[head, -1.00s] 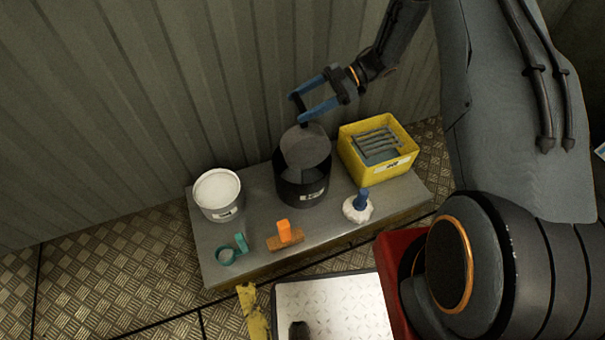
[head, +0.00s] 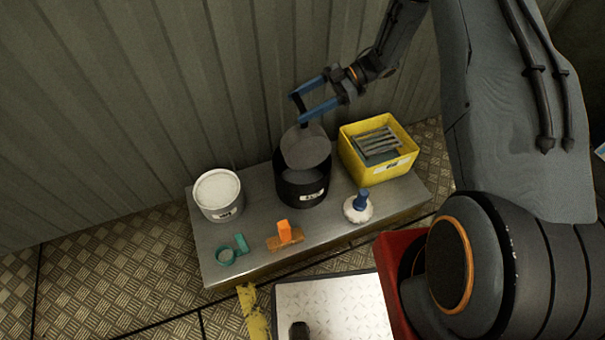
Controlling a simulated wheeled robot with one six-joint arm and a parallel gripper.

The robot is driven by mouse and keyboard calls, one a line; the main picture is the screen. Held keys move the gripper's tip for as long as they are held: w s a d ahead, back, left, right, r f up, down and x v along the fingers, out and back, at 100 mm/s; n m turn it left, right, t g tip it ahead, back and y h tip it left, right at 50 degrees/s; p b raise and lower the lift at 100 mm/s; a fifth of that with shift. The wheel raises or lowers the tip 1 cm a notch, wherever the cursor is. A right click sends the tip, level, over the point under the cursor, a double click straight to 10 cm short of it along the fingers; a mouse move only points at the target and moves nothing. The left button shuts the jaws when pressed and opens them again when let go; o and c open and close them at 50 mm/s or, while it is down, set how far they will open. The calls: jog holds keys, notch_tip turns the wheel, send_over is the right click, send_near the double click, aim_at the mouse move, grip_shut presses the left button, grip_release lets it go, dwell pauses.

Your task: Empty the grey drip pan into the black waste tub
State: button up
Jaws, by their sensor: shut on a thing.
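The grey drip pan (head: 306,146) is held steeply tilted over the mouth of the black waste tub (head: 301,190), low enough to overlap its back rim in the picture. The pan's contents cannot be made out. My gripper (head: 304,108), with blue fingers, is shut on the pan at its upper edge, above and behind the tub. The tub stands upright on the metal bench, with a white label on its front. Part of its opening is hidden by the pan.
On the bench (head: 238,262), a white bucket (head: 219,211) stands left of the tub and a yellow crate (head: 380,175) with grey slats close on its right. In front lie a teal item (head: 227,256), an orange-handled brush (head: 285,236) and a blue-handled white brush (head: 358,208). A ribbed wall rises behind.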

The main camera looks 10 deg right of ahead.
jog(key=shift+w, duration=0.15)
dwell(0.5)
jog(key=shift+w+a+f+m+g+b, duration=0.2)
jog(key=shift+w+m+g+b, duration=0.1)
jog(key=shift+w+b, duration=0.55)
jog(key=shift+b, duration=0.25)
jog(key=shift+w, duration=0.1)
dwell(1.3)
jog(key=shift+w+a+f+b, duration=0.1)
jog(key=shift+w+b, duration=0.15)
jog(key=shift+b, duration=0.15)
jog(key=shift+w+a+f+m+g+b, duration=0.15)
jog(key=shift+w+f+m+g+b, duration=0.2)
jog(key=shift+w+b, duration=0.45)
jog(key=shift+w+a+f+m+g+b, duration=0.15)
jog(key=shift+w+m+b, duration=0.4)
jog(key=shift+b, duration=0.45)
dwell(2.1)
